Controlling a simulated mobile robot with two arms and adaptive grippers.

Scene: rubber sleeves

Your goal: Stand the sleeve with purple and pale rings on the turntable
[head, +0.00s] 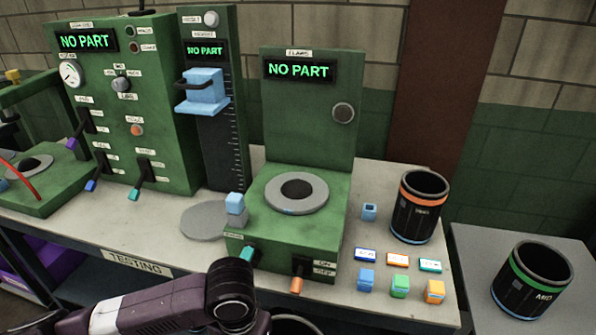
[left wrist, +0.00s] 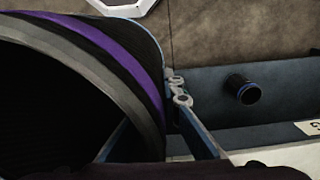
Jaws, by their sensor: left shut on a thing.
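The sleeve with purple and pale rings (left wrist: 142,62) fills the left of the left wrist view. It is a wide dark tube with its opening towards the camera. My left gripper (left wrist: 165,115) is shut on it at the near rim; the fingertips are partly hidden. In the head view my left arm reaches in along the bottom, and its gripper cannot be made out. The turntable appears to be the grey disc with a dark centre (head: 268,197) on the green FLAWS machine, with nothing standing on it. My right gripper is not in view.
The FLAWS machine's screen (head: 298,69) reads NO PART. A flat grey disc (head: 205,221) lies on the bench.

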